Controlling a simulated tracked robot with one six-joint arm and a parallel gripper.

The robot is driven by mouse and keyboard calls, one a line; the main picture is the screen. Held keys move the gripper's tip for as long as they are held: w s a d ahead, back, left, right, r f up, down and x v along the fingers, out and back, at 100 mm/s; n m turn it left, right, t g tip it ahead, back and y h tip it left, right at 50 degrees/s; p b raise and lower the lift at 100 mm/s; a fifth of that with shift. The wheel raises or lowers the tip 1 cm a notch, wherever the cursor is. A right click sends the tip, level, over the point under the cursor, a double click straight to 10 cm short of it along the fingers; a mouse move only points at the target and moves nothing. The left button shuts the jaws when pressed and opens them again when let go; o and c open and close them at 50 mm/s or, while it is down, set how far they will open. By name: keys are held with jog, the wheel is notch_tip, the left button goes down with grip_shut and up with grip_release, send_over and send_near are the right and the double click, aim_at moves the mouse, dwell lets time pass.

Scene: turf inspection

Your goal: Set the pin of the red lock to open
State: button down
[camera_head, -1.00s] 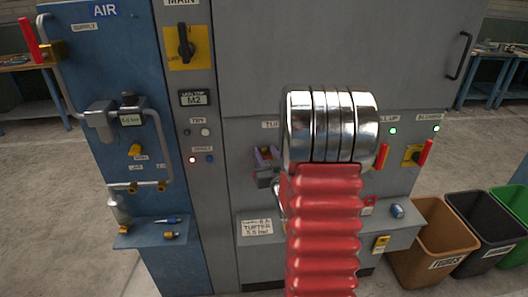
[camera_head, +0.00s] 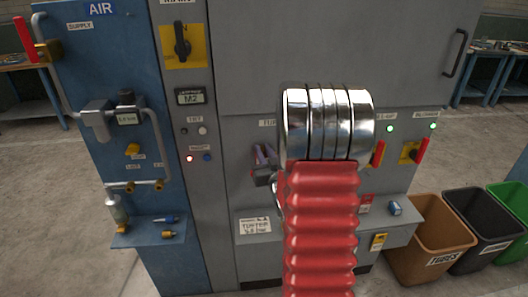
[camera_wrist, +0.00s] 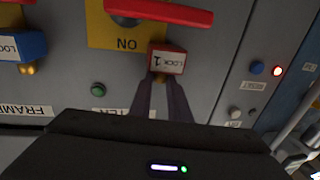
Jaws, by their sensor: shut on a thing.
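The red lock (camera_wrist: 168,58) shows in the wrist view, seen upside down, at the yellow plate (camera_wrist: 112,32) of a switch with a red handle (camera_wrist: 160,10). A small brass pin (camera_wrist: 161,77) sticks out of the lock on the side toward me. My gripper (camera_wrist: 161,84) has its two dark fingers close together around this pin, touching or nearly touching the lock body. In the head view, the purple fingers of my gripper (camera_head: 265,160) show only partly at the grey panel. My arm hides the lock there.
A blue lock (camera_wrist: 24,46) hangs left of the red one in the wrist view. A green button (camera_wrist: 98,88) and a lit red lamp (camera_wrist: 277,70) sit nearby. In the head view, a grey shelf (camera_head: 285,238) juts out below, with bins (camera_head: 437,232) at the right.

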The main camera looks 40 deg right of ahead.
jog(key=shift+r, duration=1)
jog(key=c, duration=1.6)
grip_release()
jog(key=shift+c, duration=0.2)
